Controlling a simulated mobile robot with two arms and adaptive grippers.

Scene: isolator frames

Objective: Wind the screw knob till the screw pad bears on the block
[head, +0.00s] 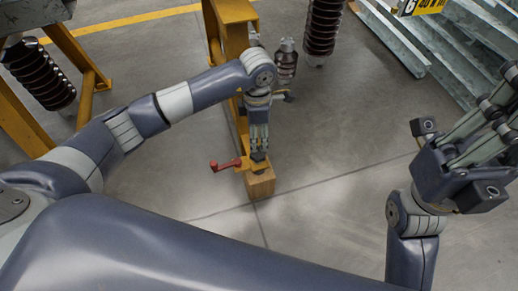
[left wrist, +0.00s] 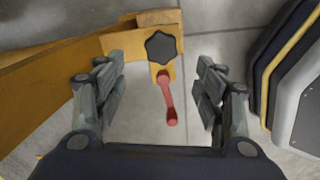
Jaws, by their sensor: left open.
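The black lobed screw knob (left wrist: 161,47) sits on a yellow bracket (left wrist: 117,46) in the left wrist view. In the head view the knob (head: 258,157) shows as a small dark shape just below my left gripper (head: 258,143). That gripper points down, its fingers (left wrist: 160,75) spread on either side of the knob and apart from it. A red-handled lever (left wrist: 167,98) lies beside the knob; its red end (head: 224,165) sticks out left in the head view. The wooden block (head: 260,185) is at the yellow frame's near end. The screw pad is hidden.
The yellow frame beam (head: 232,20) runs away behind my left arm. Dark ribbed insulators (head: 286,60) stand near it. Galvanized steel sections (head: 470,50) lie at upper right. My right gripper (head: 492,112) is raised at the right edge. The middle floor is clear.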

